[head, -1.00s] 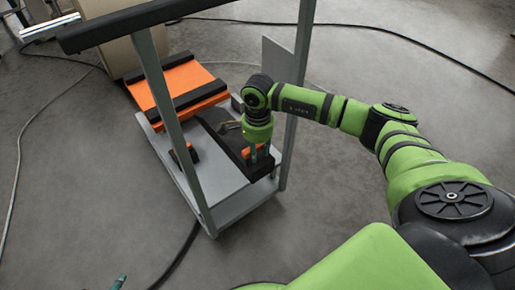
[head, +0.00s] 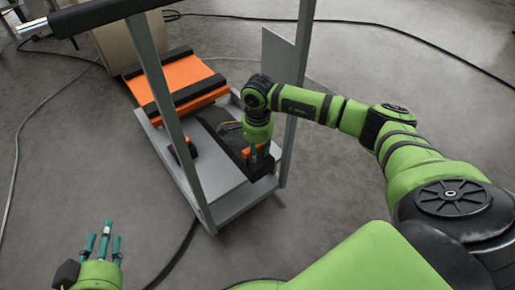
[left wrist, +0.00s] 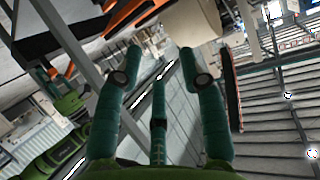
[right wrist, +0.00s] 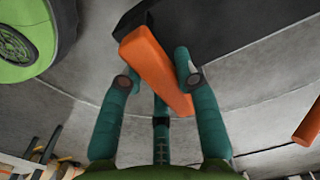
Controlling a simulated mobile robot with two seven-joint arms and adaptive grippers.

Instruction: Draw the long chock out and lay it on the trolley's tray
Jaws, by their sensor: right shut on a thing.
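The long orange chock (right wrist: 153,70) lies between the fingers of my right gripper (right wrist: 152,85) in the right wrist view, beside a black block (right wrist: 225,40). In the head view my right gripper (head: 257,158) points down at the trolley's near right part, shut on this chock (head: 248,152), which shows only in part. Whether the chock still touches the black block is unclear. The trolley's grey tray (head: 218,188) has bare room left of the block. My left gripper (head: 102,242) is open and empty, off the trolley; its spread fingers also show in the left wrist view (left wrist: 160,80).
A second, smaller orange piece (head: 190,148) sits on the trolley's left side. A large orange block with black edges (head: 180,92) stands at its far end. Upright grey posts (head: 170,100) and a dark top bar (head: 100,15) frame the trolley. Cables cross the floor.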

